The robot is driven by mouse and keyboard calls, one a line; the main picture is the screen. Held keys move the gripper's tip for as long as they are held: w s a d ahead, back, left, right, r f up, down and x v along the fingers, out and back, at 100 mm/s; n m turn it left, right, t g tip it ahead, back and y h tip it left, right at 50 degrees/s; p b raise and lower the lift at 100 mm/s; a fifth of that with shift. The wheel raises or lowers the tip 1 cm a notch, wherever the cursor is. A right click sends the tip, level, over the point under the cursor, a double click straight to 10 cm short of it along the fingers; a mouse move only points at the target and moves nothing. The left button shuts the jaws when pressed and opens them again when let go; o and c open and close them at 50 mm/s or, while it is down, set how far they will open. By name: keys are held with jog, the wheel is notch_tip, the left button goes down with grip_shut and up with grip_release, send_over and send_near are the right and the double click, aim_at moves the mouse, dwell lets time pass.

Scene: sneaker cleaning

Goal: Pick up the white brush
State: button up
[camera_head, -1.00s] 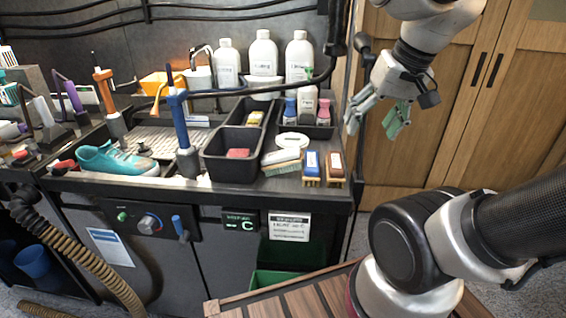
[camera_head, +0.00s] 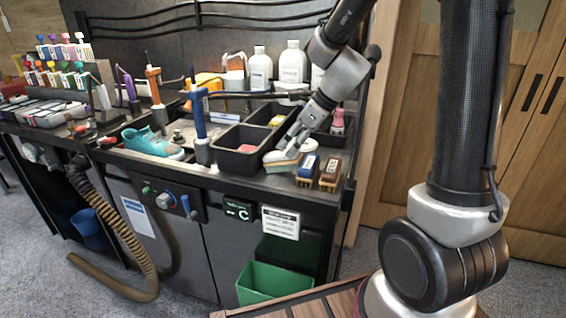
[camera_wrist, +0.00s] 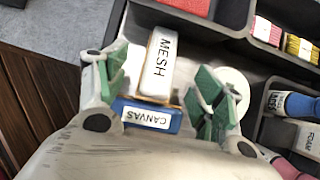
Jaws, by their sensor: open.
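The white brush (camera_head: 277,166), with a wooden base, lies on the counter's front right part beside the black bins. In the wrist view it is the white block labelled MESH (camera_wrist: 159,62). My gripper (camera_head: 291,146) is just above it and partly hides it in the head view. In the wrist view, my gripper (camera_wrist: 163,88) is open, with its green-padded fingers on either side of the brushes. The blue brush labelled CANVAS (camera_wrist: 150,115) lies close beside the white one, nearer the palm. Whether a pad touches the white brush cannot be told.
The blue brush (camera_head: 308,166) and a brown brush (camera_head: 330,174) stand to the right. A black bin (camera_head: 237,160) holds a red block. A white disc (camera_wrist: 236,80) lies near one finger. Bottles (camera_head: 293,63) stand behind. A teal sneaker (camera_head: 150,142) is at left.

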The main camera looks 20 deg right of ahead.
aim_at(283, 152)
jog(key=x, duration=0.6)
jog(key=shift+d, duration=0.15)
jog(key=c, duration=1.2)
jog(key=shift+r, duration=0.15)
